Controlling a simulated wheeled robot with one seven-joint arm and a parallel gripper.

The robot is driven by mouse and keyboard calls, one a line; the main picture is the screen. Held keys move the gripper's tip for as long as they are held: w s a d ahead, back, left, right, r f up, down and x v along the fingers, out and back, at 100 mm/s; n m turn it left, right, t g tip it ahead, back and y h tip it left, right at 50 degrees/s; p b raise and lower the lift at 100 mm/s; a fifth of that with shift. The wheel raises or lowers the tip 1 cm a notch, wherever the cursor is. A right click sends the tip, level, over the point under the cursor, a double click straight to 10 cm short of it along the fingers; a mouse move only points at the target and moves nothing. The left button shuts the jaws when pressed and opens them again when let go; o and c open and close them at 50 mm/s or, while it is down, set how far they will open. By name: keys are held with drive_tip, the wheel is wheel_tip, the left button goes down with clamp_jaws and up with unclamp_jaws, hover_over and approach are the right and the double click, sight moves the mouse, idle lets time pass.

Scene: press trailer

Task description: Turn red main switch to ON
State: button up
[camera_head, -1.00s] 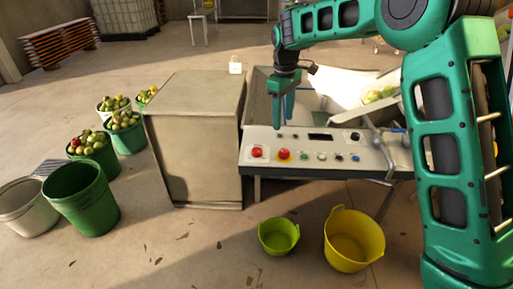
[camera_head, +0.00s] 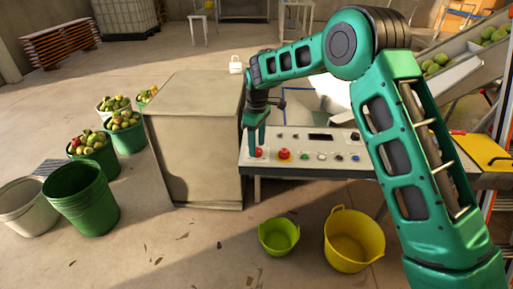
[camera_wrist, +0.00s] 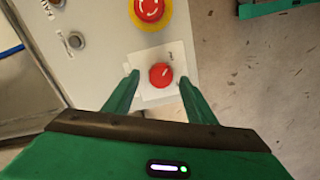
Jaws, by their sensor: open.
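The red main switch (camera_wrist: 161,76) is a round red knob with a pale mark, set on a white square plate on the grey control panel (camera_wrist: 105,30). In the head view it shows at the panel's left end (camera_head: 259,153), partly behind the fingers. My gripper (camera_wrist: 159,82) is open above the panel, with one finger on each side of the knob. I cannot tell whether the fingertips touch the panel. A red emergency stop button (camera_wrist: 149,9) with a yellow ring sits beside the switch; it also shows in the head view (camera_head: 285,154).
A grey cabinet (camera_head: 195,140) stands just left of the panel. Several small buttons (camera_head: 322,157) and a dark display (camera_head: 320,136) lie to the right. A green tub (camera_head: 279,237) and a yellow bucket (camera_head: 354,240) stand on the floor in front.

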drive_tip(key=shift+f, duration=0.75)
drive_tip(key=shift+c, duration=0.6)
drive_tip(key=c, duration=0.9)
drive_tip(key=shift+a, duration=0.1)
